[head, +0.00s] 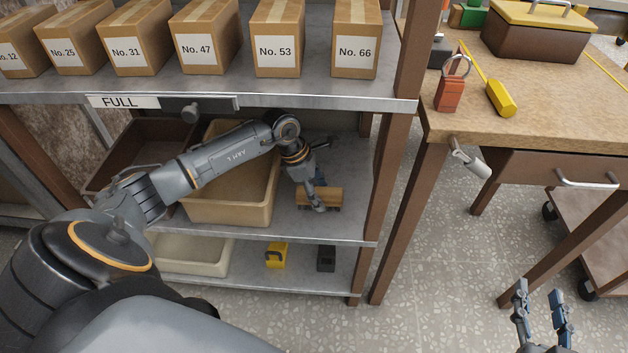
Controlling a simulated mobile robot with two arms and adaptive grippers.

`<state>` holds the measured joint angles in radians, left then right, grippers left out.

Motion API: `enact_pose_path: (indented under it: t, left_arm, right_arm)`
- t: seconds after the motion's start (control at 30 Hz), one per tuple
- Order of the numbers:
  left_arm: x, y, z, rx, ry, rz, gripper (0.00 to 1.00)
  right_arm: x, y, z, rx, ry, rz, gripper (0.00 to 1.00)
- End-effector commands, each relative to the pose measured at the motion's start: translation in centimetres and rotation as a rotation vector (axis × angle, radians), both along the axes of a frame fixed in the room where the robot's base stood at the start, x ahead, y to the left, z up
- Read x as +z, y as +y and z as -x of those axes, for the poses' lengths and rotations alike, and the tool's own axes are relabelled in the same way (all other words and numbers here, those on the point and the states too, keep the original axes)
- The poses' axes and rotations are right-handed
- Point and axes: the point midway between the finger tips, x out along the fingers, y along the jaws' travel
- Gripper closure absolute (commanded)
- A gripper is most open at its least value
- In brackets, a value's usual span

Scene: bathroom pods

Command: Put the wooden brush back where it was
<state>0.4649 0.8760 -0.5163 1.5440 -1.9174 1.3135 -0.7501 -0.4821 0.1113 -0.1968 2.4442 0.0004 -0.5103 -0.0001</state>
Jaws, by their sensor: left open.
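The wooden brush (333,196) is a light brown block on the middle shelf (345,224), near its right end. My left arm reaches into the shelf unit from the left. My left gripper (318,194) is open at the brush, with a finger in front of the brush's middle. The fingers hide part of the brush, and I cannot tell whether they touch it. My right gripper (541,311) is open and empty above the floor at the lower right.
A tan bin (230,214) stands left of the brush, with a dark brown bin (120,150) beyond. Numbered boxes (279,50) line the shelf above. A wooden post (375,200) bounds the right side. A workbench (540,120) stands at right.

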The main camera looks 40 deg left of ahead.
Motion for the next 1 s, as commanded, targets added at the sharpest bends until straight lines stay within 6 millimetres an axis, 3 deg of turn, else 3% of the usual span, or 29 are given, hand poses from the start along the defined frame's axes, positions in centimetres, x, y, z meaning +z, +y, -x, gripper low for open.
enact_pose_path:
  t: [0.2,0.4,1.0]
  left_arm:
    - [3.3,1.2,0.6,0.000,-0.001,-0.003,0.33]
    - [5.3,1.9,1.1,0.000,-0.001,-0.002,0.33]
    - [5.8,2.0,1.2,0.000,0.000,0.000,0.33]
  right_arm:
    - [-3.1,-0.8,1.2,-0.012,0.191,0.047,0.60]
    - [-5.3,-1.5,2.5,-0.020,0.319,0.078,0.60]
    - [-6.1,-1.7,2.9,-0.024,0.360,0.087,0.60]
